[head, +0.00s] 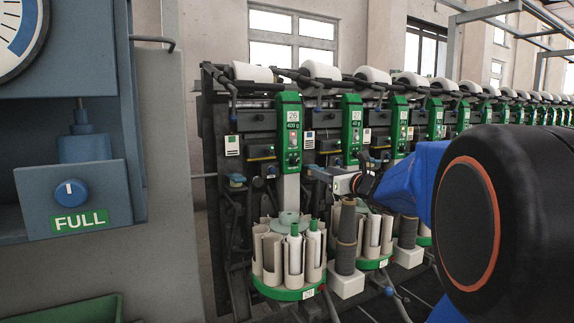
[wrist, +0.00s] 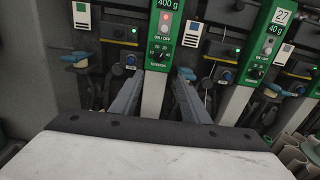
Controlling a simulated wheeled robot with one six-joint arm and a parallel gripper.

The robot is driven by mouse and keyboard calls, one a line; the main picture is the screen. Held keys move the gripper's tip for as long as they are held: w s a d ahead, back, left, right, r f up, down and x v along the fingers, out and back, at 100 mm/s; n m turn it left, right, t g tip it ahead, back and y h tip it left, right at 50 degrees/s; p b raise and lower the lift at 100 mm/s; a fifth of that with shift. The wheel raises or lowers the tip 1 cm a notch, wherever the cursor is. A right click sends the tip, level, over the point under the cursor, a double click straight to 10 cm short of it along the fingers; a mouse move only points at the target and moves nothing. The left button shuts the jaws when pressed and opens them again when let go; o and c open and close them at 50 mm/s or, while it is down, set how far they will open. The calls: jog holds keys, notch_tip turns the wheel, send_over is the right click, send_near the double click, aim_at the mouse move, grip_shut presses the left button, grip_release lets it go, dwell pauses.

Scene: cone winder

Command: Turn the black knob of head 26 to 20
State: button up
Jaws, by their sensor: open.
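The knob's exact setting is too small to read surely. My gripper (wrist: 160,82) is open and empty, its two fingers apart, below the knob in the wrist view. In the head view my gripper (head: 312,173) is beside the lower end of the panel, apart from the knob.
The green panel of head 27 (wrist: 274,40) stands to the right, with its own knob. Below are a round magazine of bobbins (head: 287,285) and a dark yarn cone (head: 346,240). A blue-grey cabinet (head: 70,120) stands at left.

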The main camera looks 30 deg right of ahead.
aim_at(296, 162)
jog(key=w, duration=1.7)
jog(key=shift+a, duration=0.3)
jog(key=shift+c, duration=0.7)
jog(key=c, duration=0.9)
